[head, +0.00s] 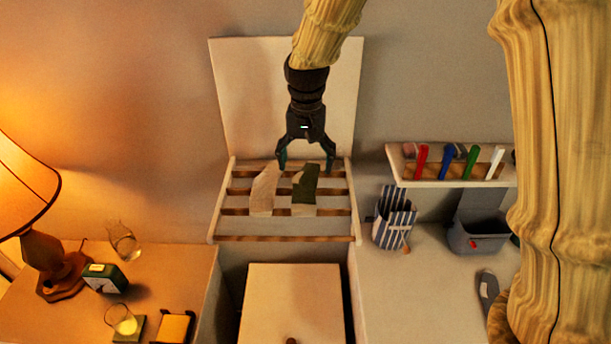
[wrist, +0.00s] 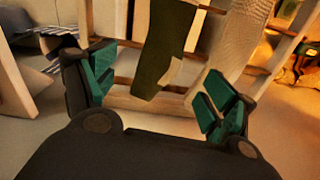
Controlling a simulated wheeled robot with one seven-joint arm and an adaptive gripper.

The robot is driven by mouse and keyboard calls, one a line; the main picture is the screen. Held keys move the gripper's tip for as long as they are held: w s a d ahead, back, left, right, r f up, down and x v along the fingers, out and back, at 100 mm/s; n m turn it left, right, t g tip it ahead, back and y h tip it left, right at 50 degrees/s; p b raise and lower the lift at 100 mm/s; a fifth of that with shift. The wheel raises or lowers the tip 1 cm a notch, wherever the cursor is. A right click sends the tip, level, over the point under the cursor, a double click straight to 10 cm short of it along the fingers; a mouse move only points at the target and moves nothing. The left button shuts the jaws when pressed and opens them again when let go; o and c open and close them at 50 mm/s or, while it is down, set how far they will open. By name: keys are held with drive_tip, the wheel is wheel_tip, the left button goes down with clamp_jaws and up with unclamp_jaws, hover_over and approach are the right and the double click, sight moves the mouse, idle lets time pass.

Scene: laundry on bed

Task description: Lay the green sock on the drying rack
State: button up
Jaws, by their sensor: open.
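The green sock (head: 306,184) lies draped over the slats of the wooden drying rack (head: 231,187), with a pale patch at its lower end. In the wrist view the green sock (wrist: 165,45) hangs over the slats between my fingers, apart from both fingertips. A cream sock (head: 263,190) lies on the rack to its left; it also shows in the wrist view (wrist: 222,45). My gripper (head: 306,165) is open and empty, just above and behind the socks at the rack's far side.
A shelf with coloured pegs (head: 455,180) is at the right, above a striped bag (head: 394,218) and a grey bin (head: 478,235). At the left stand a lamp (head: 45,255), a clock (head: 104,278) and glasses. The rack's front slat is clear.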

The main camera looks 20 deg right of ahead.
sight(305, 181)
wheel_tip(305, 181, up, 7)
drive_tip(key=b, duration=0.2)
drive_tip(key=shift+f, duration=0.15)
drive_tip(key=shift+a+f, duration=0.1)
idle(1.4)
